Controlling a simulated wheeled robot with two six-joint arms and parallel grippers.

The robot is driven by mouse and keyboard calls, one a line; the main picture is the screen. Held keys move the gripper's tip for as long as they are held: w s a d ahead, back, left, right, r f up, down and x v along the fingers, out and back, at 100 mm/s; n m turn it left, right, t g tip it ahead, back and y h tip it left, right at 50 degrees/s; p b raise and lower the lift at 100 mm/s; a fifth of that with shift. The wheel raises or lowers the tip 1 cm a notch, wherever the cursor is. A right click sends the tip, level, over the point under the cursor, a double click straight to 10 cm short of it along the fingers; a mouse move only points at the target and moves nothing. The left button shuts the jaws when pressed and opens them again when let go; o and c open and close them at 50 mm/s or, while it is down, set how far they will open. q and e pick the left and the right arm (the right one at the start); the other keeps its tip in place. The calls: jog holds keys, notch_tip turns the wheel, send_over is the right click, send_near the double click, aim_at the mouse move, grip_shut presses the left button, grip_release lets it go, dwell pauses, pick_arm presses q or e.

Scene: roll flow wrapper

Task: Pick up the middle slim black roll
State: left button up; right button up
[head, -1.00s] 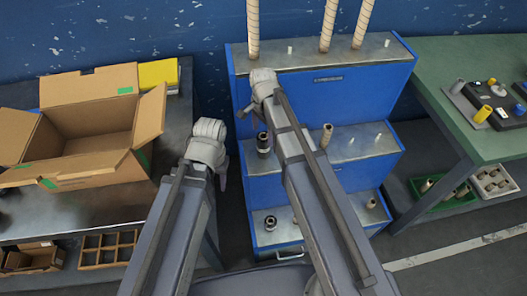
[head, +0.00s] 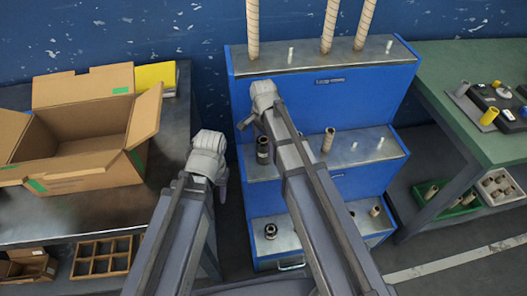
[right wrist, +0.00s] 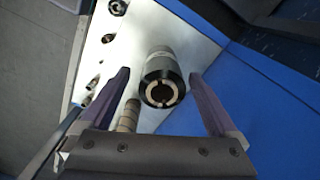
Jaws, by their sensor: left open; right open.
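A slim black roll (head: 263,152) with a pale band stands upright at the left of the middle step of the blue stepped stand (head: 340,90). In the right wrist view the black roll (right wrist: 163,78) shows its hollow end, between the two fingers and apart from both. My right gripper (right wrist: 158,95) is open and empty; in the head view its fingers (head: 243,122) are partly hidden by its wrist, above and left of the roll. My left gripper (head: 222,190) is open and empty, between the dark table and the stand, its fingers mostly hidden.
A tan roll (head: 328,140) stands right of the black one; another black roll (head: 270,229) is on the bottom step. Tall tan rolls (head: 330,25) rise from the top. An open carton (head: 80,165) is left, a green table (head: 460,90) right.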

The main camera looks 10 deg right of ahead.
aim_at(263, 150)
jog(key=f+b, duration=0.4)
jog(key=shift+w+d+f, duration=0.1)
jog(key=shift+w+f, duration=0.1)
jog(key=shift+f, duration=0.2)
jog(key=shift+r, duration=0.1)
grip_shut()
dwell(0.4)
